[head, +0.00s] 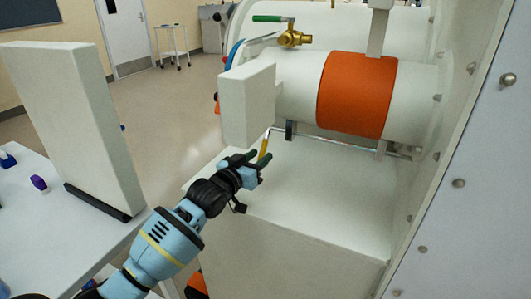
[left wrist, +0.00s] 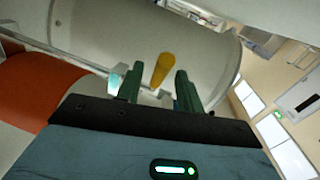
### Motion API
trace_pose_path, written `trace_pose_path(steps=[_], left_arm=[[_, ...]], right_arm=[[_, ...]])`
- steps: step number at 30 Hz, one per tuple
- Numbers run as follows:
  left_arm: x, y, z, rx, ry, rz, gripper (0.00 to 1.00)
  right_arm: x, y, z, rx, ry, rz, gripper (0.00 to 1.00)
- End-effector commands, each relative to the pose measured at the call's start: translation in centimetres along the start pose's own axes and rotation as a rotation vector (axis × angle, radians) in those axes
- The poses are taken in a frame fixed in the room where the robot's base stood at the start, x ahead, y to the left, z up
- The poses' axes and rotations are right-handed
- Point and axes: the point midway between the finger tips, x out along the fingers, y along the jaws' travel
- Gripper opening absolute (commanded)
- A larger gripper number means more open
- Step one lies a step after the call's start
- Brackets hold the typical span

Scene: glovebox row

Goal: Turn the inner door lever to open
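The lever (head: 264,146) has a yellow handle on a thin metal rod, low on the front end of the white cylinder (head: 420,100). In the left wrist view the yellow handle (left wrist: 162,69) shows between the two dark green fingers. My left gripper (head: 256,162) is open, with its fingertips close to the lever's lower end in the head view. I cannot tell whether a finger touches it. The left wrist view shows a gap on each side of the handle between the fingers (left wrist: 158,85). My right gripper is not in view.
An orange band (head: 355,95) wraps the cylinder. A white block (head: 248,105) stands above the lever. A brass valve (head: 295,38) with a green handle sits above the cylinder. A white ledge (head: 310,205) lies below. A tall white panel (head: 75,120) stands at left; open floor lies between.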

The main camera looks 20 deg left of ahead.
Motion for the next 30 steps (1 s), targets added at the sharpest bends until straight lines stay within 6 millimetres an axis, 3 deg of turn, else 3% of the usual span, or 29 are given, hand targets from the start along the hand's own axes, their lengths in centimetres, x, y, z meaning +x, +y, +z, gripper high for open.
trace_pose_path(steps=[9,21,30], left_arm=[[3.3,0.0,0.0,0.001,0.000,0.000,0.37],[3.7,0.0,0.0,0.001,0.000,0.000,0.37],[3.7,0.0,0.0,0.001,0.000,0.000,0.00]], right_arm=[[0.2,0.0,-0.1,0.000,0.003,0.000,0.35],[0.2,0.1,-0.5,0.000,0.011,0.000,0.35],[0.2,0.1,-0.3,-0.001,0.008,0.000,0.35]])
